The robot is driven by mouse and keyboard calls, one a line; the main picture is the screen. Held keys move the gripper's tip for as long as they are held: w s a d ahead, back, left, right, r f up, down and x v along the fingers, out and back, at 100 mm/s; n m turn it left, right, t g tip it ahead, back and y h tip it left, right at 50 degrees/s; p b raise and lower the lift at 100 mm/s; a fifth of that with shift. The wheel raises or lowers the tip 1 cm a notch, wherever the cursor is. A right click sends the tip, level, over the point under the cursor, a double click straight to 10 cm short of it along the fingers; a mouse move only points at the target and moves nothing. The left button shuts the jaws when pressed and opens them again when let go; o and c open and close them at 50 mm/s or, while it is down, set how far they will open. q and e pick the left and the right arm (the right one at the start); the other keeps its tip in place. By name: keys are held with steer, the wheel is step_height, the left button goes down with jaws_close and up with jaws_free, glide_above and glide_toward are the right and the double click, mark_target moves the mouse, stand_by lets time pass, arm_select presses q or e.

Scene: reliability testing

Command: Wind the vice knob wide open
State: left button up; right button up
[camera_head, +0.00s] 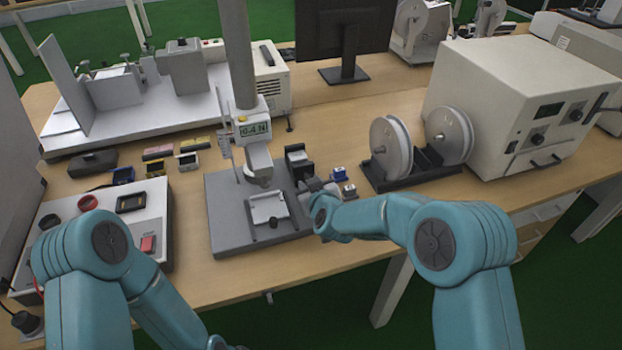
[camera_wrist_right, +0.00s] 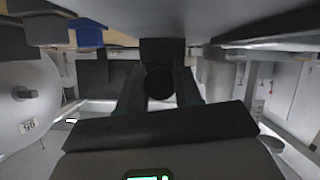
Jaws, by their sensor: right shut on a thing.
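In the right wrist view my right gripper (camera_wrist_right: 160,88) is shut on the dark round vice knob (camera_wrist_right: 160,80), which sits between the two fingers. The knob is hidden behind my gripper in the head view. How far the vice jaws are apart is hard to tell. My left arm runs down out of the head view at the lower left, its gripper out of sight.
The test stand's column with a 0.4 N display (camera_head: 254,130) rises behind the vice. A black block (camera_head: 298,162) and small blue and white parts (camera_head: 339,174) stand close to my right gripper. A reel stand (camera_head: 420,165) is to the right, a control panel (camera_head: 150,215) to the left.

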steer(key=shift+w+r, duration=0.1)
steer(key=shift+r, duration=0.05)
stand_by(0.4)
steer(key=o, duration=1)
steer(key=shift+a, duration=0.1)
steer(key=shift+o, duration=0.2)
steer(key=v, duration=1.6)
steer(key=shift+s+b, duration=0.2)
steer(key=shift+b, duration=0.1)
steer(key=shift+s, duration=0.1)
